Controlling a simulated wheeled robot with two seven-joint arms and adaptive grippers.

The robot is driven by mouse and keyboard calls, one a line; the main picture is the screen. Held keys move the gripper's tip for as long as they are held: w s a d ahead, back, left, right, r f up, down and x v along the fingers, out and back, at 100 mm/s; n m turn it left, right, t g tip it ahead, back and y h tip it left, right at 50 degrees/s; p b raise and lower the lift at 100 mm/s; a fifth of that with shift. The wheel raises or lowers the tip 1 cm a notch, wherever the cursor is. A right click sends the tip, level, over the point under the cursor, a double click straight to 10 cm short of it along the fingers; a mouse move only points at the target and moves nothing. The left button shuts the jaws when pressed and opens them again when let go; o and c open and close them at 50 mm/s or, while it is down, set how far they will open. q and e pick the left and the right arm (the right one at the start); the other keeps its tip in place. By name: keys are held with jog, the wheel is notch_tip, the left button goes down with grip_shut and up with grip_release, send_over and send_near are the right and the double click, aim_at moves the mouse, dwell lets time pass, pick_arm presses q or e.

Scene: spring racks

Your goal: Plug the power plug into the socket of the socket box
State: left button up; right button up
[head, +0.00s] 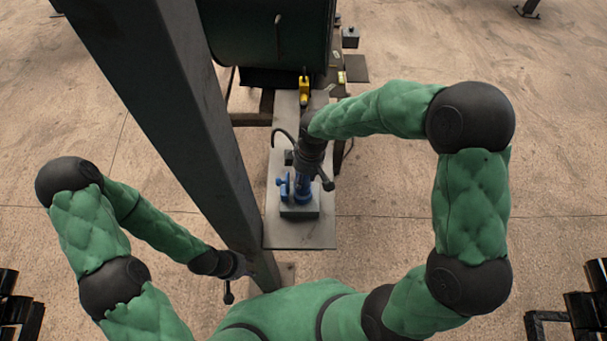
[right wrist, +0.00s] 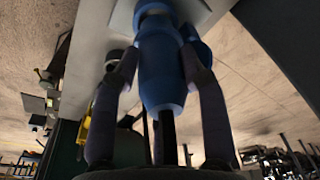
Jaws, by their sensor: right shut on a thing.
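My right gripper (head: 306,184) is shut on the plug from above. A blue socket cover (head: 283,188) stands beside the plug. My left gripper (head: 231,287) hangs at the lower left, away from the box; its fingers are too small to judge.
The narrow grey plate (head: 300,237) carries the box. A dark post (head: 190,110) rises left of it. A yellow object (head: 304,91) and a large dark green drum (head: 265,35) are behind. Open floor lies to the right.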

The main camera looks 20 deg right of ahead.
aim_at(304, 183)
jog(key=shift+f+b, duration=1.6)
jog(key=shift+f, duration=0.6)
jog(key=o, duration=1.3)
jog(key=shift+o, duration=0.2)
jog(key=r, duration=0.4)
jog(key=d+r, duration=0.1)
jog(key=r, duration=0.3)
jog(key=s+r, duration=0.1)
jog(key=r, duration=0.3)
jog(key=shift+d, duration=0.15)
jog(key=shift+f, duration=0.1)
